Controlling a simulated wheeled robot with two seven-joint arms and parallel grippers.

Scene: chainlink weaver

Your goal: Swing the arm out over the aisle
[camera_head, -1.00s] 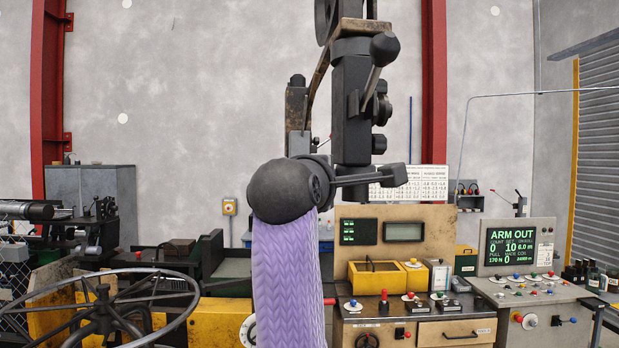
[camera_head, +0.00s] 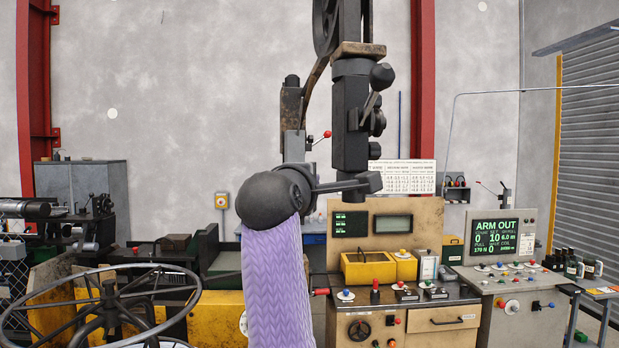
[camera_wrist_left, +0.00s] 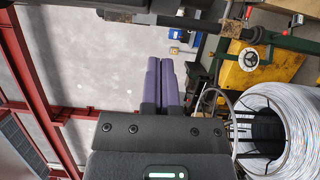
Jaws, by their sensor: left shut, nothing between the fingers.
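The dark upright arm column (camera_head: 350,115) stands tall in the middle of the head view, with a black ball-ended lever (camera_head: 382,75) at its side and part of a wheel (camera_head: 325,25) at the top. A screen (camera_head: 503,235) at the right reads ARM OUT. I cannot make out the gripper in the head view. My right gripper is in neither view.
A control bench (camera_head: 352,290) with knobs and a yellow tray (camera_head: 379,266) is right of centre. In the left wrist view, a wire coil (camera_wrist_left: 293,125) lies close on the right. A roller shutter (camera_head: 589,165) is at the far right.

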